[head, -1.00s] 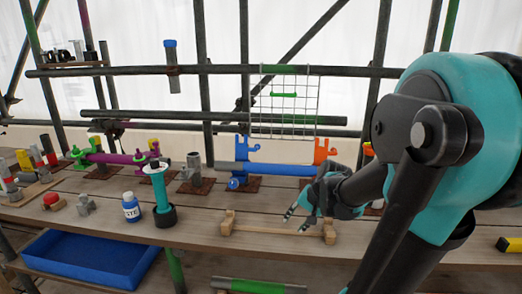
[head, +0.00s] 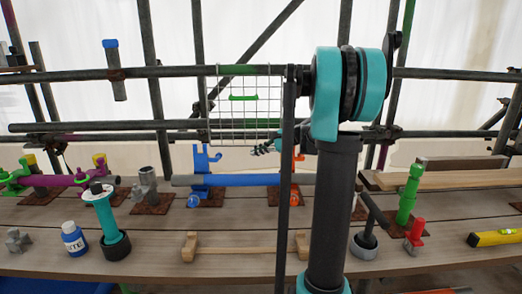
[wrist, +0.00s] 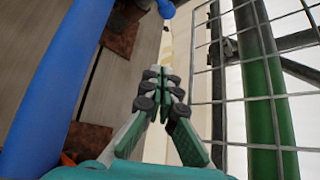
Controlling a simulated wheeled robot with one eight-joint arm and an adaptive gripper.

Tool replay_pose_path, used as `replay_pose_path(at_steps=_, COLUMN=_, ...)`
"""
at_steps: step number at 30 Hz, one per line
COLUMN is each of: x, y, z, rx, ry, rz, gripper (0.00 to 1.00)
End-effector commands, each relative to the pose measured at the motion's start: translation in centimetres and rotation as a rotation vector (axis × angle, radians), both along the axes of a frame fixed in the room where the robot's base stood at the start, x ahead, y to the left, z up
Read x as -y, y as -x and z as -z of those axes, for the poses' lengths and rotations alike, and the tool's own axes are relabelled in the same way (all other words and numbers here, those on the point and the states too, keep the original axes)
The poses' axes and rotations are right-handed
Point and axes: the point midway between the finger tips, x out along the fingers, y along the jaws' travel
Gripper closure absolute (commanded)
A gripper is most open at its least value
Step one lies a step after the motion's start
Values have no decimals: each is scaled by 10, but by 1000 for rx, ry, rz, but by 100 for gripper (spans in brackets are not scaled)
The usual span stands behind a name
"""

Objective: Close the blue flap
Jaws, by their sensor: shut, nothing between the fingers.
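The blue flap (head: 207,155) stands upright on the blue coupler (head: 200,192), at the left part of the blue tube (head: 250,180), in the head view. In the wrist view, a blue piece (wrist: 166,8) at the top edge is probably part of this coupler; its shape is cut off. My gripper (head: 256,151) is shut and empty. It is above the tube, to the right of the flap and apart from it, with its fingertips pointing left. In the wrist view, my gripper (wrist: 165,75) lies between the blue tube (wrist: 55,85) and the wire mesh.
An orange coupler (head: 298,168) is partly hidden by my arm. A wooden handle (head: 240,249) lies in front on the bench.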

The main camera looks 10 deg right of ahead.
Motion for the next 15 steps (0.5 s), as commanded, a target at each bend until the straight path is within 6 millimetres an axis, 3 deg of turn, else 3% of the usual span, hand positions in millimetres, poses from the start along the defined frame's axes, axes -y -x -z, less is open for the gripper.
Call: replay_pose_path(at_steps=15, x=-73, y=-54, z=51, rx=0, ry=1, rz=-3, gripper=100)
